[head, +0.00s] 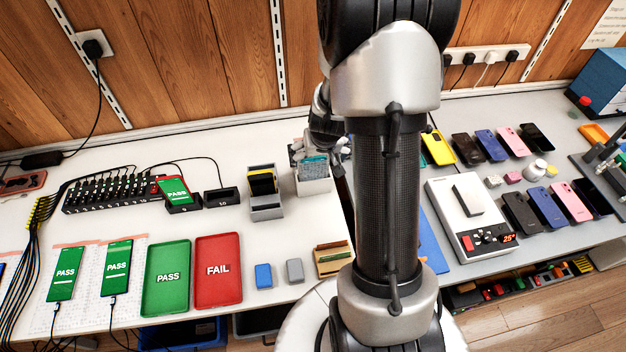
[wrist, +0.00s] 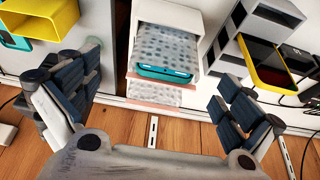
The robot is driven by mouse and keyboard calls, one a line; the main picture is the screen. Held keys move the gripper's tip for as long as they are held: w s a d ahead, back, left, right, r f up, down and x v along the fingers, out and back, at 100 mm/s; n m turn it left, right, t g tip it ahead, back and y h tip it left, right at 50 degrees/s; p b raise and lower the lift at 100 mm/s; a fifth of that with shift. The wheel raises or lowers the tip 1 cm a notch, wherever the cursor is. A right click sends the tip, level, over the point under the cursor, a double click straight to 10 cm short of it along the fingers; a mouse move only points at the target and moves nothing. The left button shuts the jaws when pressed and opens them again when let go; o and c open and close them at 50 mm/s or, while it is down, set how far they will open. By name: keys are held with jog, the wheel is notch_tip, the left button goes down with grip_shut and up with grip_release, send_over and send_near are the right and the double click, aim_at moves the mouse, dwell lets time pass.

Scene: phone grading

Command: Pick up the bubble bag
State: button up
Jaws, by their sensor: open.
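The bubble bag (wrist: 165,46) is a clear dimpled sleeve in the wrist view, with a teal phone (wrist: 165,75) at its near end. It sits in a white holder (wrist: 194,17). In the head view the bag's teal top (head: 314,166) shows above the white bin (head: 314,186), partly covered by my gripper (head: 320,148). In the wrist view my gripper (wrist: 157,82) is open, with one finger left and one right of the bag, apart from it. Nothing is between the fingers that I can see them touching.
A grey holder with a yellow-cased phone (wrist: 268,60) stands right of the bag in the wrist view. A yellow open box (wrist: 38,22) is at left. In the head view, green PASS (head: 167,302) and red FAIL (head: 218,295) trays lie at left; my arm hides the middle.

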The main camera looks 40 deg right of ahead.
aim_at(314, 161)
jog(key=x, duration=0.2)
jog(key=b+x, duration=0.1)
jog(key=x, duration=0.1)
jog(key=b+x, duration=0.1)
jog(key=x, duration=0.1)
jog(key=shift+w+a, duration=0.3)
jog(key=shift+w, duration=0.05)
jog(key=c, duration=1.4)
